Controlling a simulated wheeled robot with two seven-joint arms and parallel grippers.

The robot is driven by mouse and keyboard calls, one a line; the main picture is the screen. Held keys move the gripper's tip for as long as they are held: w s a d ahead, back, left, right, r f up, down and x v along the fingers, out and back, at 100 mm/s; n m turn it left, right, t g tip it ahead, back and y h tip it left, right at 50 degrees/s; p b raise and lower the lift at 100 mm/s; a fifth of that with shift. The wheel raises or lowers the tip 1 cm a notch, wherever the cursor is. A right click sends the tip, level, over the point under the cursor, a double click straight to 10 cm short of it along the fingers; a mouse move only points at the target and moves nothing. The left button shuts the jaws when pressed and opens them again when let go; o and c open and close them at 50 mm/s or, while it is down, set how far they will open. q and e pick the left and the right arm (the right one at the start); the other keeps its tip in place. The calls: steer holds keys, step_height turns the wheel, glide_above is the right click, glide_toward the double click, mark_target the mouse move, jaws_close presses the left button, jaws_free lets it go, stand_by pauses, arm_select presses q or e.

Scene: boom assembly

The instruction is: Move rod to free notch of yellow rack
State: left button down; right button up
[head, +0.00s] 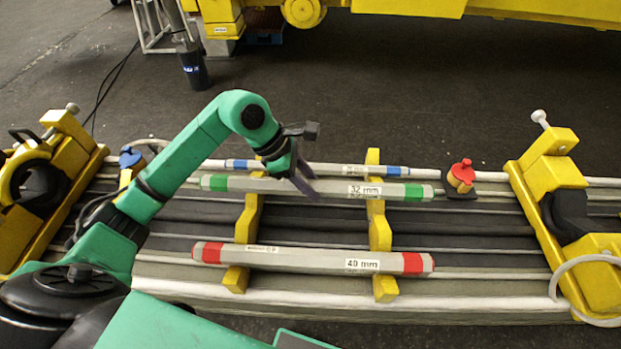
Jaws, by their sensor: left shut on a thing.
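The yellow rack has a left bar (247,222) and a right bar (379,232). My left gripper (305,183) is shut on the 32 mm rod with green bands (330,188), near its middle. This rod lies level across the far part of both bars; I cannot tell whether it rests in notches or is held just above. The thinner rod with blue bands (325,169) is right behind it, partly hidden by my gripper. The 40 mm rod with red bands (320,260) lies across the near part of the rack. Bare bar shows between the green and red rods. My right gripper is out of view.
Yellow clamp blocks stand at the left (60,180) and right (560,185) of the grey bed. A red-topped yellow knob (461,174) is off the green rod's right end, and a blue-topped one (131,160) is behind my left arm. Yellow machinery (400,6) stands at the back.

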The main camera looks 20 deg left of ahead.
arm_select(q)
steer(key=shift+a+f+b, duration=0.1)
steer(key=shift+f+b, duration=0.2)
steer(key=shift+f, duration=0.4)
steer(key=shift+f+b, duration=0.5)
steer(key=shift+f, duration=0.8)
steer(key=shift+f+b, duration=0.1)
steer(key=shift+b, duration=0.35)
step_height(320, 180, down, 3)
steer(key=b, duration=0.3)
steer(key=shift+f+b, duration=0.1)
steer(key=shift+b, duration=0.3)
